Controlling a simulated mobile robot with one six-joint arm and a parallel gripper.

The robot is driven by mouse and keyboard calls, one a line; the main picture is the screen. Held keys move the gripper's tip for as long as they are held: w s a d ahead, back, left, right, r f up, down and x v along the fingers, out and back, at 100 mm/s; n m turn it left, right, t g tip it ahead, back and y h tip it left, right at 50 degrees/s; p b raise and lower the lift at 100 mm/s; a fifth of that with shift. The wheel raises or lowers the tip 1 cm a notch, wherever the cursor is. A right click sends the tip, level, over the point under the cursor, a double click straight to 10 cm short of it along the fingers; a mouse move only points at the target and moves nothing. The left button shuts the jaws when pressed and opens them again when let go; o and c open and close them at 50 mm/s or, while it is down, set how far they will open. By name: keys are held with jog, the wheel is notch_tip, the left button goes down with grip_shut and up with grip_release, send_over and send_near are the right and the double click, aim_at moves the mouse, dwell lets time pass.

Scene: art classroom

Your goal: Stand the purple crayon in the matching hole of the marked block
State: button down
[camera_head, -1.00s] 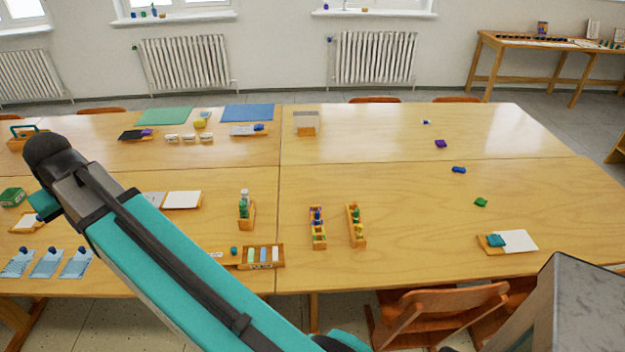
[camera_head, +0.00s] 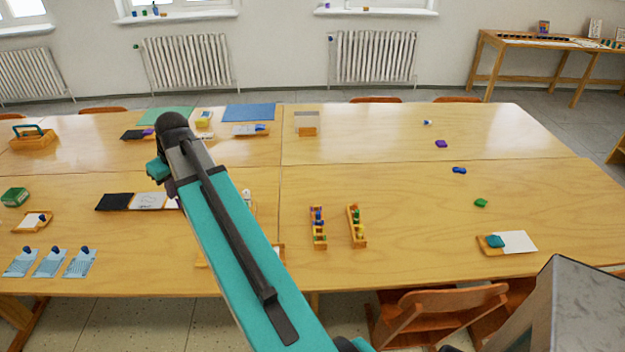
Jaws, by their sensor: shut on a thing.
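My gripper is not visible; the far end of my teal arm (camera_head: 172,122) hides it, and whatever it holds. I cannot make out a purple crayon. I cannot tell which block is the marked one. Two narrow wooden holders with small coloured pieces, the left holder (camera_head: 320,244) and the right holder (camera_head: 360,242), stand on the near middle table. A small purple piece (camera_head: 441,143) lies on the right table, but its shape is too small to tell.
A blue piece (camera_head: 459,170), a green piece (camera_head: 480,203) and a tray with a teal cloth and white sheet (camera_head: 519,241) are on the right table. A wooden basket (camera_head: 35,140) and a green box (camera_head: 15,196) stand at left. Much of the right table (camera_head: 400,190) is bare.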

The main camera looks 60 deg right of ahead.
jog(key=s+d+f, duration=0.3)
jog(key=s+d, duration=0.5)
jog(key=d, duration=0.3)
jog(key=s+d+f+p, duration=0.1)
jog(key=s+d+f, duration=0.2)
jog(key=s+d, duration=0.6)
jog(key=s+d+f+m+p, duration=0.1)
jog(key=s+d+f, duration=0.2)
jog(key=s+d, duration=0.6)
jog(key=d, duration=0.6)
jog(key=shift+f, duration=0.35)
jog(key=shift+f, duration=0.1)
jog(key=shift+f+b, duration=1.4)
jog(key=shift+f, duration=1.3)
jog(key=shift+s, duration=0.15)
jog(key=shift+f+b, duration=0.9)
jog(key=shift+f, duration=0.1)
